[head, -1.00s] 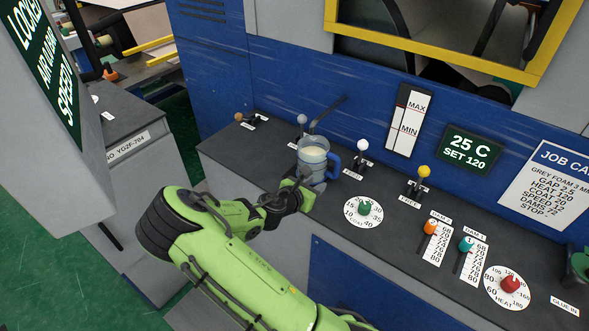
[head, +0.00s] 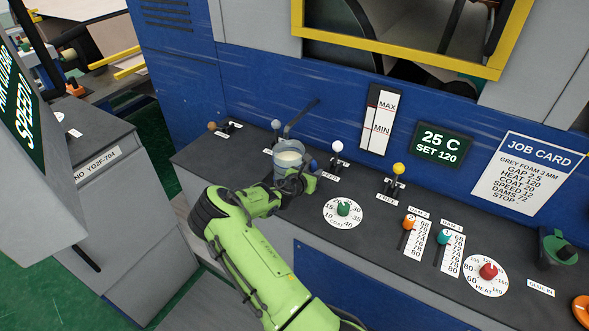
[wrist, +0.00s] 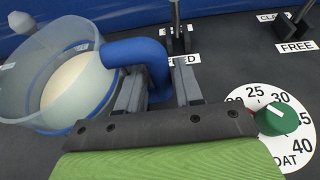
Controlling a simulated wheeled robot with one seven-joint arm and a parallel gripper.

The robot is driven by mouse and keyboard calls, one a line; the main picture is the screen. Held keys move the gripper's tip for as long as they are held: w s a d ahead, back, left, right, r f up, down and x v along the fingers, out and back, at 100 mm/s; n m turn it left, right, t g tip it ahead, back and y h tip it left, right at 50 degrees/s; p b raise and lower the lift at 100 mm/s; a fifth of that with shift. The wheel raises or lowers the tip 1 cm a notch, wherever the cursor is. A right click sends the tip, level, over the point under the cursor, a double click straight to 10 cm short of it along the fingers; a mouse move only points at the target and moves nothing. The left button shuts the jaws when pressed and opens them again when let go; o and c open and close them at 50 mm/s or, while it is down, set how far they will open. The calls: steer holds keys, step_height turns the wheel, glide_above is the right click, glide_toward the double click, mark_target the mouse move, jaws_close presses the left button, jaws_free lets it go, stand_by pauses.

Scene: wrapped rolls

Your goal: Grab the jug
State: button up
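The jug (head: 288,161) is clear with a blue base and pale contents. It stands upright on the dark counter at the back, its lower part partly hidden by my gripper (head: 304,179). In the wrist view the jug (wrist: 60,75) is at the left, and its blue handle (wrist: 140,52) reaches right. My gripper (wrist: 160,92) has its two fingers apart, one on each side of the handle's outer part. The left finger is very close to the handle or touching it. A narrow gap shows by the right finger.
A COAT dial (head: 343,209) with a green knob lies just right of my gripper. A white-knobbed lever (head: 337,150) and a yellow-knobbed lever (head: 397,172) stand behind and right. The blue machine wall closes off the back.

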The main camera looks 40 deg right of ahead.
steer(key=shift+a+r, duration=0.1)
steer(key=shift+a, duration=0.05)
steer(key=shift+c, duration=0.6)
jaws_close()
stand_by(0.5)
